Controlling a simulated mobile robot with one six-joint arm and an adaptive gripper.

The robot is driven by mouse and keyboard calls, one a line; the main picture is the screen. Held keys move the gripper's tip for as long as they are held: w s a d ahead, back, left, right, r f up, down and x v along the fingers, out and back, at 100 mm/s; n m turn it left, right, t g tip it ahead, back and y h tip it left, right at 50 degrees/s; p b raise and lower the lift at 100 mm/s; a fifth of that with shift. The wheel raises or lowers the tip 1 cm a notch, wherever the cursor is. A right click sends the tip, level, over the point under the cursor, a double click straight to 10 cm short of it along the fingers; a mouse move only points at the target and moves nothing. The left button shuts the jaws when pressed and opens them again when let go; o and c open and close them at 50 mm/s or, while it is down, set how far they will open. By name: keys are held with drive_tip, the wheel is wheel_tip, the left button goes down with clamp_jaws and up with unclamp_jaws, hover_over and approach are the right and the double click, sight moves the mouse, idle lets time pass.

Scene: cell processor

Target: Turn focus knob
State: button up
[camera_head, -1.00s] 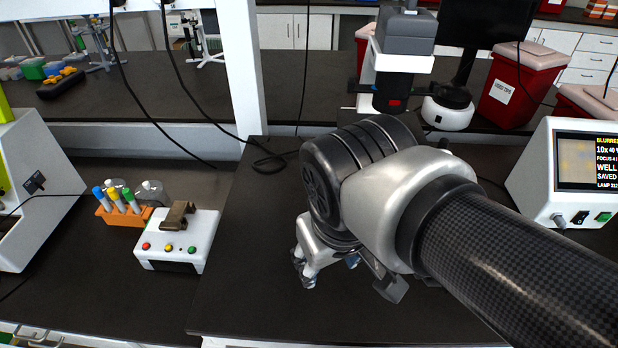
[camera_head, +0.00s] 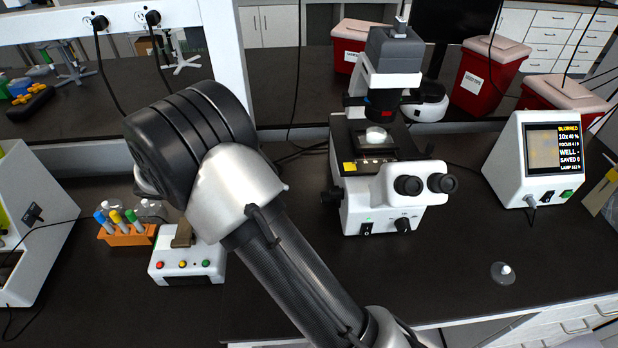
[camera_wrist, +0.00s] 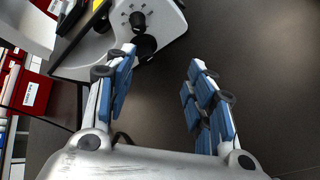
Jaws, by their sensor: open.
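The white microscope (camera_head: 383,200) stands at the middle of the bench in the head view. A dark side knob (camera_head: 331,196), likely the focus knob, sticks out from its left side. In the wrist view the microscope body (camera_wrist: 105,40) is at upper left, with a dark round knob (camera_wrist: 145,47) beside a smaller dial (camera_wrist: 137,20). My gripper (camera_wrist: 161,62) is open and empty, its blue-padded fingers wide apart. The left fingertip appears close to the dark knob; whether they touch cannot be told. In the head view the gripper is hidden behind my arm.
A monitor unit (camera_head: 535,160) at right reads "BLURRED". A white button box (camera_head: 188,262) and an orange tube rack (camera_head: 127,235) stand left of my arm. A small clear dish (camera_head: 503,273) lies at front right. Red bins (camera_head: 490,75) stand behind.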

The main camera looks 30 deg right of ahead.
drive_tip(key=w+f+h, duration=0.1)
drive_tip(key=f, duration=0.1)
drive_tip(key=w+a+f+n+h+p, duration=0.1)
drive_tip(key=f, duration=0.1)
drive_tip(key=w+f+t+h+p, duration=0.1)
drive_tip(key=f, duration=0.1)
drive_tip(key=shift+w+a+f+n+h, duration=0.2)
drive_tip(key=shift+n+h, duration=0.1)
drive_tip(key=shift+h, duration=0.1)
drive_tip(key=b+x, duration=0.1)
drive_tip(key=x, duration=1.6)
drive_tip(key=shift+d, duration=0.1)
drive_tip(key=shift+c, duration=0.5)
drive_tip(key=c, duration=1)
